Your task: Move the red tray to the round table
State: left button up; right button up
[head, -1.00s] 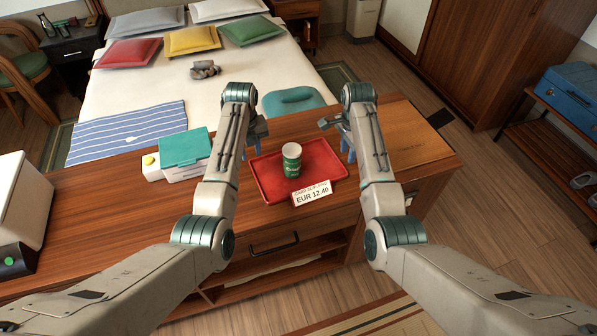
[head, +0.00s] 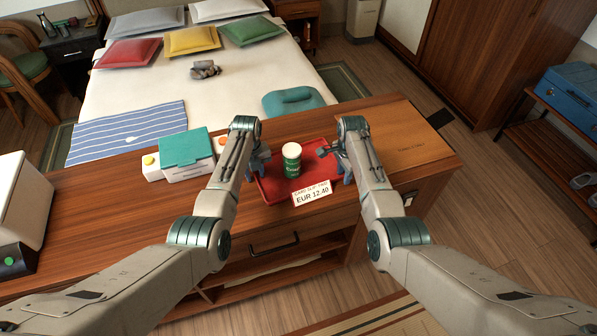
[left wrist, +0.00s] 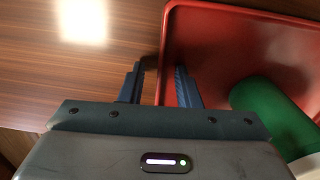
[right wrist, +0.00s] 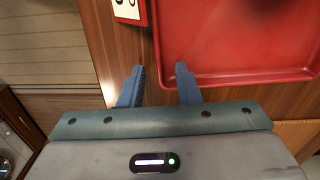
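The red tray (head: 273,187) lies on the wooden counter in the head view, with a green-and-white cup (head: 291,162) upright on it. My left gripper (head: 260,162) is at the tray's left side. In the left wrist view its open fingers (left wrist: 159,75) stand on either side of the tray's rim (left wrist: 225,14). My right gripper (head: 335,160) is at the tray's right side. In the right wrist view its open fingers (right wrist: 159,75) also stand on either side of the rim (right wrist: 240,80). Neither is visibly closed on the rim. The round table is not in view.
A price card (head: 312,194) reading EUR 12.40 stands at the tray's front edge. A teal-lidded box (head: 186,150) is left of my left gripper. The bed (head: 170,80) is behind the counter (head: 110,220). Open floor (head: 500,220) lies to the right.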

pick_arm(q)
jog(key=shift+c, duration=0.2)
pick_arm(e)
jog(key=shift+c, duration=0.2)
pick_arm(q)
grip_shut()
pick_arm(e)
grip_shut()
dwell(0.6)
